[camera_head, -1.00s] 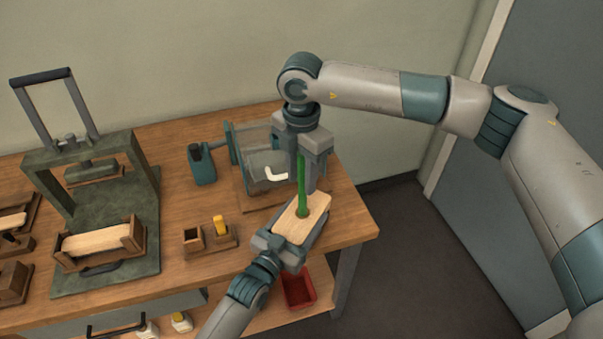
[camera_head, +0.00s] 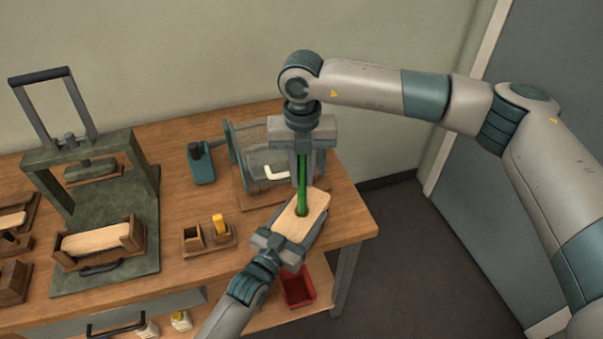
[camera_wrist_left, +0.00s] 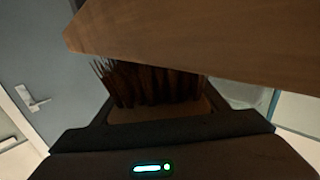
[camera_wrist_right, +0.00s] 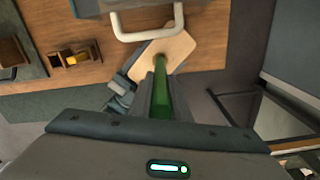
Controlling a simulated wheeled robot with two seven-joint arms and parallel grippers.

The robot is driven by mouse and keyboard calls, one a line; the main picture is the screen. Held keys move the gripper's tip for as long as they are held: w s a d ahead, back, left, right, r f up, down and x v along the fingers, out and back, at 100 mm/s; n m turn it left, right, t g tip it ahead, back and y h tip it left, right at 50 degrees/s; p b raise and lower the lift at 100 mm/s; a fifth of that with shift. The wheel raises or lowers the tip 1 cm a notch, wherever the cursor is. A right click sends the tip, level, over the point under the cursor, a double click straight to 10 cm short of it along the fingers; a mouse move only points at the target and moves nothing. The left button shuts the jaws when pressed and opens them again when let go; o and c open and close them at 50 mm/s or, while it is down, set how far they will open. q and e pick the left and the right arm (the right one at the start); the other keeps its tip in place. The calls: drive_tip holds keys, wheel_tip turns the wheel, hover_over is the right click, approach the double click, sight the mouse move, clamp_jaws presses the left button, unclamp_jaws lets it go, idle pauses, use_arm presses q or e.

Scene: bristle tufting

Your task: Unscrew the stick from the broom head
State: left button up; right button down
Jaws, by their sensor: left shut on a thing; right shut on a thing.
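The broom head (camera_head: 313,208) is a pale wooden block held out near the table's right front edge. My left gripper (camera_head: 285,238) is shut on it from below left. In the left wrist view the block (camera_wrist_left: 200,40) fills the top, with dark bristles (camera_wrist_left: 145,82) under it. The green stick (camera_head: 302,180) stands upright from the block's top face. My right gripper (camera_head: 302,155) points down and is shut on the stick's upper part. In the right wrist view the stick (camera_wrist_right: 161,95) runs from between the fingers to the block (camera_wrist_right: 178,50), its lower end meeting the block.
A machine with a white handle (camera_head: 277,174) stands just behind the broom head. A green press (camera_head: 90,200) holding another wooden block is at left. A small wooden holder with a yellow item (camera_head: 218,225) is on the table (camera_head: 180,150). A red bin (camera_head: 298,288) sits below.

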drive_tip(key=n, duration=1.1)
drive_tip(key=shift+w+d, duration=0.15)
drive_tip(key=n, duration=1.3)
drive_tip(key=shift+w+r, duration=0.1)
drive_tip(key=shift+w, duration=0.05)
drive_tip(key=n, duration=0.6)
drive_tip(key=shift+w, duration=0.1)
drive_tip(key=n, duration=1.3)
drive_tip(key=shift+a+r, duration=0.1)
drive_tip(key=shift+a, duration=0.15)
drive_tip(key=n, duration=0.6)
